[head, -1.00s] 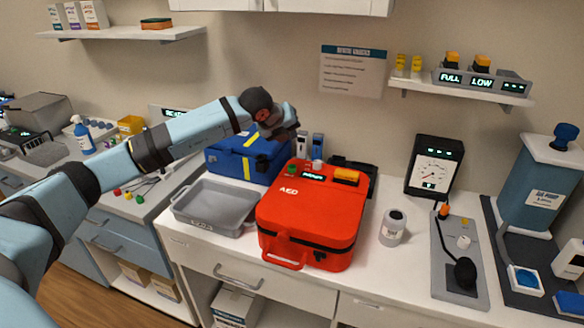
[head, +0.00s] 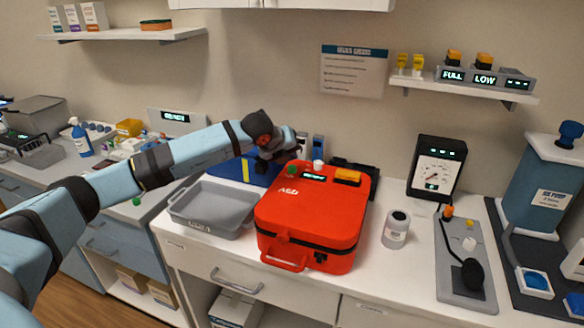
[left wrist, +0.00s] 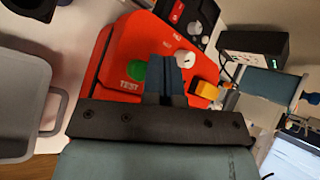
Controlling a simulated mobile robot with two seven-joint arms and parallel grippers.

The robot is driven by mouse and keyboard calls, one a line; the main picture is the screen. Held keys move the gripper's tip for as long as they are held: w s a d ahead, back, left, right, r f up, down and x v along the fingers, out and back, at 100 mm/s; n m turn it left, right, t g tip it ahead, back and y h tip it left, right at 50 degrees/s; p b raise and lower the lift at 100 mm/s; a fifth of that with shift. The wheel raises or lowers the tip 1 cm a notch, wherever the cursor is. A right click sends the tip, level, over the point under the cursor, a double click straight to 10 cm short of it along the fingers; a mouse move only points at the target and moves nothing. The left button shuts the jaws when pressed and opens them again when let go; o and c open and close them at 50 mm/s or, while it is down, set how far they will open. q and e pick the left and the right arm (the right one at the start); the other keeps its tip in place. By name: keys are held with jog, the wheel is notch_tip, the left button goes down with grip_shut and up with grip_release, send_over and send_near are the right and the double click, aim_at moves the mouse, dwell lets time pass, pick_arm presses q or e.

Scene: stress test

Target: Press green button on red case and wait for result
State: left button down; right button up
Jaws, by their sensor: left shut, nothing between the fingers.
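The red AED case (head: 308,220) stands on the white counter, its handle toward me. On its top are a green button (head: 292,170), a small lit display (head: 314,176), a white knob (head: 318,165) and an orange block (head: 348,177). In the left wrist view the green button (left wrist: 137,71) has the word TEST beside it. My left gripper (left wrist: 166,62) is shut and empty, over the case top close to the green button; contact cannot be told. The display's text is too small to read. My right gripper is not in view.
A grey tray (head: 213,207) stands left of the case, with a blue case (head: 238,170) behind. A grey and white bottle (head: 396,229), a gauge box (head: 434,169) and a grey panel with a black knob (head: 465,260) stand to the right.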

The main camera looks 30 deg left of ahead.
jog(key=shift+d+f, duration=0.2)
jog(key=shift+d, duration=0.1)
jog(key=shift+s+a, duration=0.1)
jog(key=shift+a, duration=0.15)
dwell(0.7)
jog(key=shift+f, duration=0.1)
pick_arm(q)
jog(key=shift+f+b, duration=0.45)
jog(key=shift+b, duration=0.25)
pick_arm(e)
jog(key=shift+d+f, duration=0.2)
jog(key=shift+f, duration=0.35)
pick_arm(q)
jog(key=shift+f, duration=0.1)
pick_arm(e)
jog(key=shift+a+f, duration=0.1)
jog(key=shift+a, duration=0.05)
